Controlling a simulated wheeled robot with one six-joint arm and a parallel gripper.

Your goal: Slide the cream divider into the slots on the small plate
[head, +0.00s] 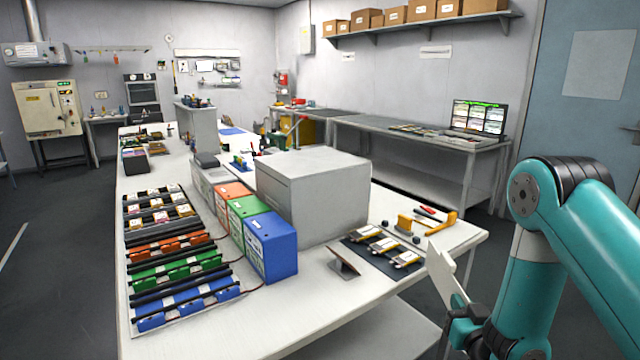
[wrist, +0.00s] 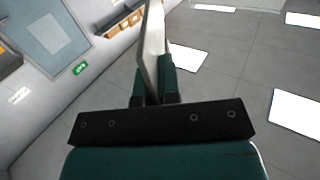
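The cream divider (head: 446,272) is a thin flat panel held up and tilted beyond the table's right front edge. It also shows nearly edge-on in the wrist view (wrist: 152,42). My gripper (wrist: 154,88) is shut on its lower end, one finger on each side. In the head view my gripper (head: 461,312) is dark and partly hidden by my arm. A small grey-brown plate (head: 345,262) sits tilted on the table near the front edge, left of the divider and apart from it. I cannot make out slots on it, or tell whether it is the task's plate.
A dark mat (head: 366,245) with several pouch cells lies right of that plate. A large grey box (head: 315,195) stands behind it, beside a blue battery block (head: 270,247). Orange-yellow tools (head: 443,223) lie at the right table corner. Bare white tabletop (head: 312,300) shows in front.

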